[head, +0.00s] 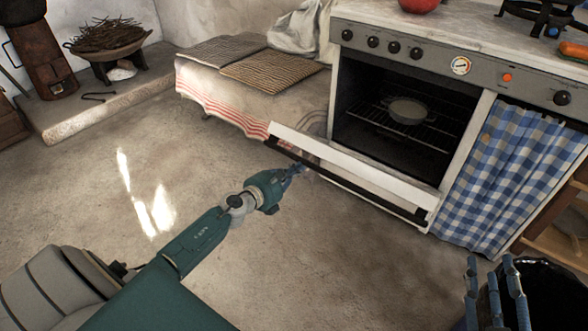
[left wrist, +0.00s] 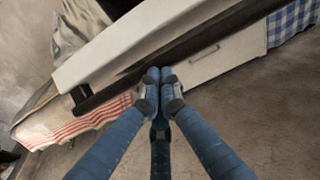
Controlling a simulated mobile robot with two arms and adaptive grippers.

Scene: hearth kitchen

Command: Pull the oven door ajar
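The oven door (head: 350,170) is tilted outward and down, and the dark oven cavity (head: 395,125) shows above it. A dark handle bar (head: 345,185) runs along the door's outer top edge; it also shows in the left wrist view (left wrist: 205,45). My left gripper (head: 295,170) is near the left end of the handle. In the left wrist view its fingertips (left wrist: 160,77) are together, just at the lower edge of the bar; I see no bar between them, and contact is unclear. My right gripper (head: 492,265) is at the bottom right, its fingers apart and empty.
A pan (head: 408,110) sits on the oven rack. A blue checked curtain (head: 510,170) hangs right of the oven. A low bench with a striped cloth (head: 235,110) stands to the left. The floor (head: 330,270) before the oven is clear.

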